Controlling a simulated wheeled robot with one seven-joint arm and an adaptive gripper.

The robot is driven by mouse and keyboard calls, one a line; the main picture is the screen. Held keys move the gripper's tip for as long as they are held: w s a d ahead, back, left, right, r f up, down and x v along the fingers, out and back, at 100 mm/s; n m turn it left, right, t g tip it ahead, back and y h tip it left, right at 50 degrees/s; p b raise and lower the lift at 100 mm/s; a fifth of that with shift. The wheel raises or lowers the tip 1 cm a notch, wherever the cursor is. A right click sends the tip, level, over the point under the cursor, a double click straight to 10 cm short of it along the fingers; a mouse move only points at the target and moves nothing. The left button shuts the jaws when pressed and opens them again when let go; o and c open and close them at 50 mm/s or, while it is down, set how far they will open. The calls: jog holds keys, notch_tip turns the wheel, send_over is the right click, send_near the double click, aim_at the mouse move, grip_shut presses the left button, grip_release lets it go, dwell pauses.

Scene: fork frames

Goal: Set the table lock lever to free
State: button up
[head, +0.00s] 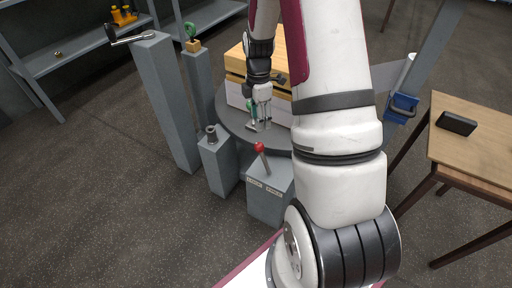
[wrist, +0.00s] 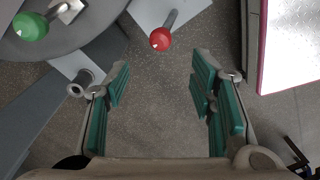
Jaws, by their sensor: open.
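The lever has a red ball knob (head: 260,147) on a short grey rod. It rises from a grey box (head: 270,205) in front of the round table, with two small labels on its front that seem to read LOCK and FREE. In the head view the rod leans a little left, toward the LOCK label. My gripper (head: 261,118) is open and empty beyond the knob in that view. In the wrist view the red knob (wrist: 160,39) lies ahead of the open teal-padded fingers (wrist: 160,82), roughly centred between them and not touching.
The round grey table (head: 230,112) carries a box with a yellow upper part (head: 236,62). A green knob (wrist: 30,27) on a plate shows in the wrist view. Grey posts (head: 168,105) stand left of the lever, and a wooden table (head: 470,140) stands right. Floor at front left is clear.

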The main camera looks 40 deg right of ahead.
aim_at(259, 143)
jog(key=f+b, duration=0.1)
jog(key=f, duration=0.3)
jog(key=f+b, duration=0.1)
jog(key=f, duration=0.3)
jog(key=f+b, duration=0.1)
jog(key=f, duration=0.3)
jog(key=shift+s+f, duration=0.25)
grip_shut()
